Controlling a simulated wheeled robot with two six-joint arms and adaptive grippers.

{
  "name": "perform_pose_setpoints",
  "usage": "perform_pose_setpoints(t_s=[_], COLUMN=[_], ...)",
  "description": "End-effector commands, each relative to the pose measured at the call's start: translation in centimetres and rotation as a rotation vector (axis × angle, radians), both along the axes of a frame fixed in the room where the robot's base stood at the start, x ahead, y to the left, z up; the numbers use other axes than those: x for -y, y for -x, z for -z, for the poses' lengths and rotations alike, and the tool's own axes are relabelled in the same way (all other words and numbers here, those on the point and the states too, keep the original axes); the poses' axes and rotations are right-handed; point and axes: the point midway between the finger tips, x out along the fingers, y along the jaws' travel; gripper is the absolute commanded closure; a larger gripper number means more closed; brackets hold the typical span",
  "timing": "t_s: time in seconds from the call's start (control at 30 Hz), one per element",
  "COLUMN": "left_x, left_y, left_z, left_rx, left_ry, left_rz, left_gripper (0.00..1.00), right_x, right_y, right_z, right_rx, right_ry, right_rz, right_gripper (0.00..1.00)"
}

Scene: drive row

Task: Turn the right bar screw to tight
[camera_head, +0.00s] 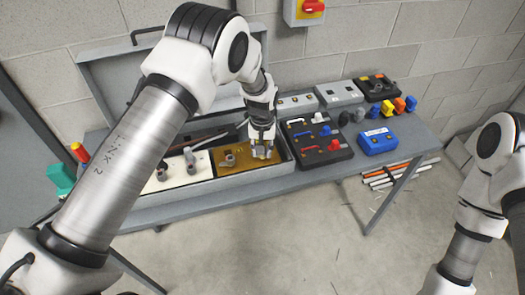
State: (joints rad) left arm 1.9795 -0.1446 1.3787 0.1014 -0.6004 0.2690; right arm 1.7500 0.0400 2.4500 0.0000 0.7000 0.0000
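A brass-coloured plate (236,166) lies in the right part of a long open grey box on the bench. A grey fitting (229,159) stands on the plate's left half. My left gripper (261,153) points down over the plate's right half, at or just above a small fitting there. Its fingers largely hide that fitting, so I cannot tell whether it is the right bar screw, whether they touch it, or whether they are shut. Of my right arm only links show at the right edge; its gripper is out of view.
Left of the brass plate is a white panel (178,172) with grey fittings. Right of the box stand a black panel (318,150) with coloured handles and a blue box (378,141). A red switch box (304,10) hangs on the wall. The floor in front is mostly clear.

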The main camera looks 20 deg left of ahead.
Motion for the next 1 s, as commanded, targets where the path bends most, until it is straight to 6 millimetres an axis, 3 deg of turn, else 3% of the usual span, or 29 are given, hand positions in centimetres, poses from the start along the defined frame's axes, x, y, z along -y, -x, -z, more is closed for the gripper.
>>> perform_pose_setpoints(t_s=[1.0], left_x=[-0.17], left_y=[-0.2], left_z=[-0.03], left_rx=[0.004], left_ry=[-0.001], left_rz=[0.896], left_gripper=[1.0], right_x=[0.0], right_y=[0.0], right_z=[1.07], right_rx=[0.0], right_ry=[0.0], right_rz=[0.0], right_gripper=[0.6])
